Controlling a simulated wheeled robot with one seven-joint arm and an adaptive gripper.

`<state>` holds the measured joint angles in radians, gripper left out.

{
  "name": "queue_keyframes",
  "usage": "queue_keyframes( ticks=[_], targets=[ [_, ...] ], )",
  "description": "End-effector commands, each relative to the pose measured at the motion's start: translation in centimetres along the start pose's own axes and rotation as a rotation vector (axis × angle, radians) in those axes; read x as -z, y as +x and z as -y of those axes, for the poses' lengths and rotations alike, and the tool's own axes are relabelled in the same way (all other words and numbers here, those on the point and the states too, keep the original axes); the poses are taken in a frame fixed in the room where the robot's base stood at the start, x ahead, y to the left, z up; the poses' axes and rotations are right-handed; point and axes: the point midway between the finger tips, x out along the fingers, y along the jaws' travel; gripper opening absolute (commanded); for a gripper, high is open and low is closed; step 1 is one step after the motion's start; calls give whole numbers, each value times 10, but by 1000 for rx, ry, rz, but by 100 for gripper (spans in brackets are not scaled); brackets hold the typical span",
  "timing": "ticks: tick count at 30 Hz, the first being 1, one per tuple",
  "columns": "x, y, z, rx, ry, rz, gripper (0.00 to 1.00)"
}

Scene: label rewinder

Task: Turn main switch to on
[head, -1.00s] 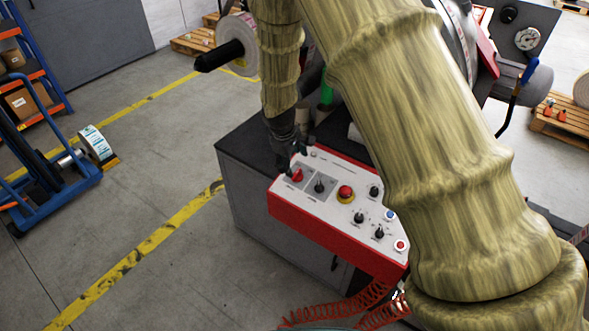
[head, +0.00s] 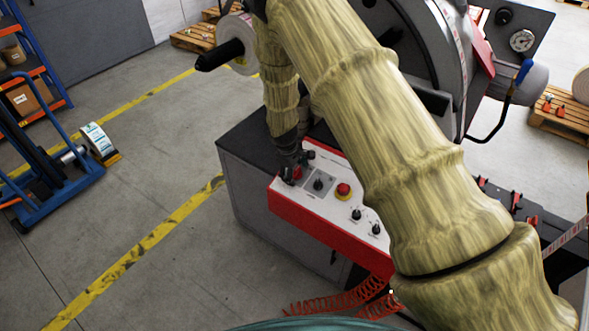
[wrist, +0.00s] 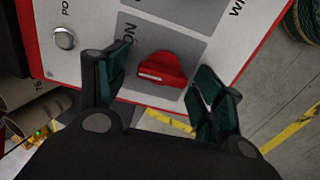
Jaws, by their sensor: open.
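The main switch (wrist: 162,72) is a red knob with a white mark on a grey plate, next to the letters "ON" in the wrist view. In the head view its red (head: 296,172) shows partly behind my gripper at the panel's left end. My gripper (wrist: 158,85) is open, with one dark finger on each side of the red knob. Neither finger clearly touches it. In the head view my gripper (head: 297,168) is low over the panel. The control panel (head: 330,218) is white on top with a red front.
A silver button (wrist: 64,39) lies left of the fingers. The dark bench top (head: 245,140) is clear at the left.

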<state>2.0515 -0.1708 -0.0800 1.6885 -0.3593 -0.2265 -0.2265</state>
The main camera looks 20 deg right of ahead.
Motion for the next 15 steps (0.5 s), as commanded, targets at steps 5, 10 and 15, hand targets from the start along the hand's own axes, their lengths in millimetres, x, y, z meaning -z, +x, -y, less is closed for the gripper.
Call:
queue_keyframes(
  ticks=[5, 10, 15],
  targets=[
    [0, 0, 0, 0, 0, 0, 68],
    [0, 0, 0, 0, 0, -1, 48],
    [0, 0, 0, 0, 0, -1, 22]
  ],
)
